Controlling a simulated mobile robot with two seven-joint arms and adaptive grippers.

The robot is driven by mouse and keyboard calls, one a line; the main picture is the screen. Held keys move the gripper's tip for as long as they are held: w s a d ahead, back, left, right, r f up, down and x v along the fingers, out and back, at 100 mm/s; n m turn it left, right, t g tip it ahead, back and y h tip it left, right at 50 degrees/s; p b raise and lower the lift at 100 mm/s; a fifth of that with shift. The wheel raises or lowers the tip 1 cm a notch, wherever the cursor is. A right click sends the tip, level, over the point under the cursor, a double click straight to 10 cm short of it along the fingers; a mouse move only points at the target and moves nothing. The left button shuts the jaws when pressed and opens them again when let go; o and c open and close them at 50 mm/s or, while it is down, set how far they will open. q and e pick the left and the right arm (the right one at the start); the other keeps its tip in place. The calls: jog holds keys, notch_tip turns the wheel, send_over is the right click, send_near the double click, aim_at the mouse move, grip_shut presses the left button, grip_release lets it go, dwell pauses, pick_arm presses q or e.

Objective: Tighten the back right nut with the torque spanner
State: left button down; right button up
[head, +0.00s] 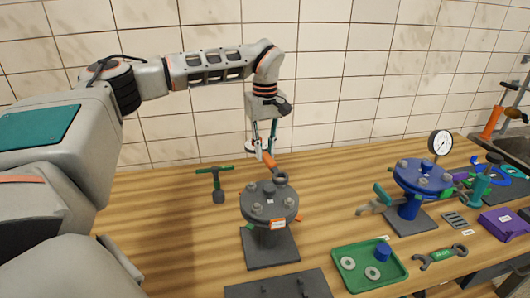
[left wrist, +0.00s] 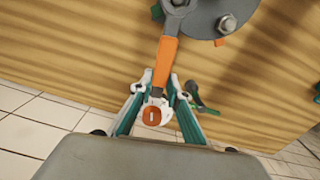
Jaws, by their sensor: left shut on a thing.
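My left gripper (head: 263,147) is shut on the orange handle of the torque spanner (head: 270,161). The spanner slants down from the fingers, with its dark ring head at the back right nut (head: 281,177) of the grey flange (head: 268,212). The head hides that nut, so I cannot tell how fully it is seated. In the left wrist view, the spanner handle (left wrist: 166,62) runs between the fingers (left wrist: 162,88) to the rim of the flange (left wrist: 203,18). Another nut (left wrist: 228,22) is bare there. My right gripper is not in view.
A green tray (head: 343,278) with washers and a blue part lies front right. A blue flange stand (head: 408,207), a gauge (head: 440,143) and a spanner (head: 440,256) are further right. The tiled wall is close behind.

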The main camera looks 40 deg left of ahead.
pick_arm(q)
jog(key=shift+r, duration=1.3)
jog(key=shift+f, duration=0.1)
